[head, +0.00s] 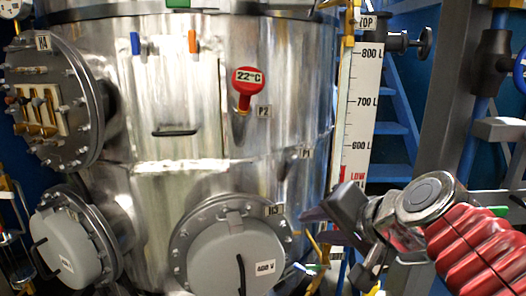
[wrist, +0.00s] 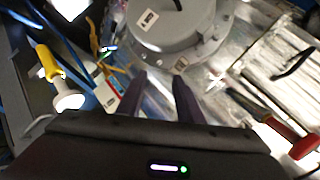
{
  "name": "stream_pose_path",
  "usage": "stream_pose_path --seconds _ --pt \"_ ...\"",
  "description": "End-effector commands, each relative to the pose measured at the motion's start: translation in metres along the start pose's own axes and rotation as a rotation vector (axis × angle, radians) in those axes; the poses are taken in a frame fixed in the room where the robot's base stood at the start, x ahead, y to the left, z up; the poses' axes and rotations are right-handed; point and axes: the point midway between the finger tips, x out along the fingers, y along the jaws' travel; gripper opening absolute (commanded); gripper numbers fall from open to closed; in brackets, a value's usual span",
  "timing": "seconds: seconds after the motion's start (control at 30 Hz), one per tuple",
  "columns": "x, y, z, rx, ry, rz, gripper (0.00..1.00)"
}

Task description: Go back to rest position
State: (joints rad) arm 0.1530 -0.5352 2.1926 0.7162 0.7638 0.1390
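My gripper (head: 335,205) is in front of the lower right side of the steel tank (head: 285,130), at the end of my red-sleeved arm. In the wrist view, the two dark fingers of my gripper (wrist: 160,80) stand apart with nothing held between them. A round grey flange cover (wrist: 175,22) lies beyond the fingertips in that view. I cannot tell whether the fingers touch anything.
A level scale (head: 360,110) stands close behind my gripper. Blue stairs (head: 392,130) and a grey column (head: 450,90) are at the right.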

Motion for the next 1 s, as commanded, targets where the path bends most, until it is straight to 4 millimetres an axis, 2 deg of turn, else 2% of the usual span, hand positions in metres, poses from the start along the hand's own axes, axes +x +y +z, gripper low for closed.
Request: stream_pose_path --seconds 0.1,0.3,0.5,0.7,0.8,1.0 --pt "0.002 0.034 0.023 -0.126 -0.045 0.096 0.33" --pt "-0.002 0.092 0.056 -0.336 -0.126 0.256 0.33" --pt "-0.013 0.145 0.082 -0.525 -0.202 0.401 0.33" --pt "-0.025 0.186 0.1 -0.665 -0.25 0.51 0.33" --pt "-0.027 0.189 0.11 -0.698 -0.251 0.512 0.33" --pt "-0.029 0.181 0.113 -0.717 -0.242 0.491 0.33"
